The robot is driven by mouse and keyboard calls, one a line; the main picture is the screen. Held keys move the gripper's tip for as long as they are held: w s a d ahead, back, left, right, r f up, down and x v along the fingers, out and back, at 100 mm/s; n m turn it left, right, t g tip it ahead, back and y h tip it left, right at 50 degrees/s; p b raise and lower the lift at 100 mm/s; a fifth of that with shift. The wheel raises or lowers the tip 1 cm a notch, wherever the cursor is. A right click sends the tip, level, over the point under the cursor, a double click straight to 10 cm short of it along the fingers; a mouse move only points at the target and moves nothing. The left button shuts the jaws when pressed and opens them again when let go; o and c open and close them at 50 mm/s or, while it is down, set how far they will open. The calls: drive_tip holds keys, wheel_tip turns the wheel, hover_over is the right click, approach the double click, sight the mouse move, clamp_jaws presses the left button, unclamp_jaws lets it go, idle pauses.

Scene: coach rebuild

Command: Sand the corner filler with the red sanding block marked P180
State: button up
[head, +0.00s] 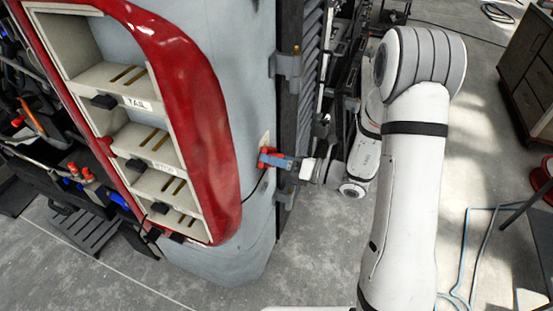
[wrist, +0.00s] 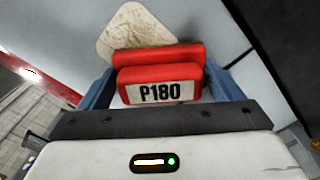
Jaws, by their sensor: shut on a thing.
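The red sanding block marked P180 (wrist: 160,82) is between the two blue fingers of my gripper (wrist: 158,90), which is shut on it. In the head view the red block (head: 267,157) is at the pale grey coach corner, with my gripper (head: 277,161) reaching in from the right. The corner filler (wrist: 137,30) is a beige, speckled patch on the grey panel, just beyond the block in the wrist view. The block overlaps its lower part; I cannot tell whether they touch. In the head view only a sliver of the filler shows.
A red-framed lamp housing (head: 188,80) with several open compartments stands left of the corner. Grey brackets (head: 287,65) and a dark ribbed part line the panel's right edge. A drawer cabinet (head: 530,75) stands far right.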

sight(263, 136)
drive_tip(key=shift+r+p, duration=2.9)
drive_tip(key=shift+r, duration=0.8)
drive_tip(key=shift+f, duration=0.1)
drive_tip(key=shift+s+a+f+b, duration=0.1)
drive_tip(key=shift+f+b, duration=1.65)
drive_tip(key=shift+f, duration=0.55)
wheel_tip(263, 136, down, 6)
drive_tip(key=b, duration=0.4)
drive_tip(key=shift+f+b, duration=0.25)
drive_tip(key=shift+b, duration=0.05)
drive_tip(key=v, duration=0.6)
